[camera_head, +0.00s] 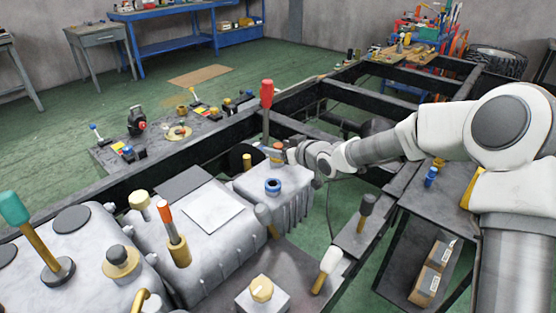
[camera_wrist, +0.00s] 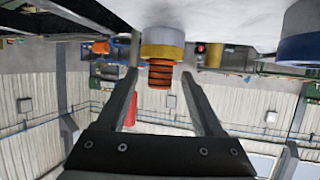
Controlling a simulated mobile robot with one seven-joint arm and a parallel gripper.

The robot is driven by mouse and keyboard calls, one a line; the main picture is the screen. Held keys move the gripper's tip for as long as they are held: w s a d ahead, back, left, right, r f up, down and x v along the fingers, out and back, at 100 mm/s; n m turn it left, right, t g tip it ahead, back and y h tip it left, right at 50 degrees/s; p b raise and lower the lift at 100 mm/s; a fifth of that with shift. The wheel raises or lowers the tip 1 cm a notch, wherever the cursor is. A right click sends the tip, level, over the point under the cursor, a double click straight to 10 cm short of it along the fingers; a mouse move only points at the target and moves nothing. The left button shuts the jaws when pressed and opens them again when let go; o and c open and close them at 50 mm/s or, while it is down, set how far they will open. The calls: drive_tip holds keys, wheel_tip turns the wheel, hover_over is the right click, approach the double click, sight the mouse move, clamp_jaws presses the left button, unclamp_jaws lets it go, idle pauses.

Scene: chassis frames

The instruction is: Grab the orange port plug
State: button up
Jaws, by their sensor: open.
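The orange port plug (camera_wrist: 160,74) shows in the wrist view as a ribbed orange cylinder on a yellow collar, attached to a pale surface at the top. My gripper (camera_wrist: 158,88) is open, with one finger on each side of the plug. Gaps show between the plug and both fingers, so it is not clasped. In the head view my gripper (camera_head: 287,152) is at the far end of the grey tank, and the orange plug (camera_head: 277,154) shows small beside it, partly hidden.
A blue ring fitting (camera_head: 272,186) sits on the tank near my gripper; it also shows in the wrist view (camera_wrist: 300,38). A tall red-handled tool (camera_head: 267,97) stands close behind. Dark frame rails (camera_head: 350,98) surround the area. Several handled tools stand on the nearer tanks.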

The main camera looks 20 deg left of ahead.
drive_tip(key=shift+w+a+f, duration=0.15)
drive_tip(key=shift+w+a, duration=0.05)
drive_tip(key=shift+a, duration=0.05)
clamp_jaws()
idle(0.4)
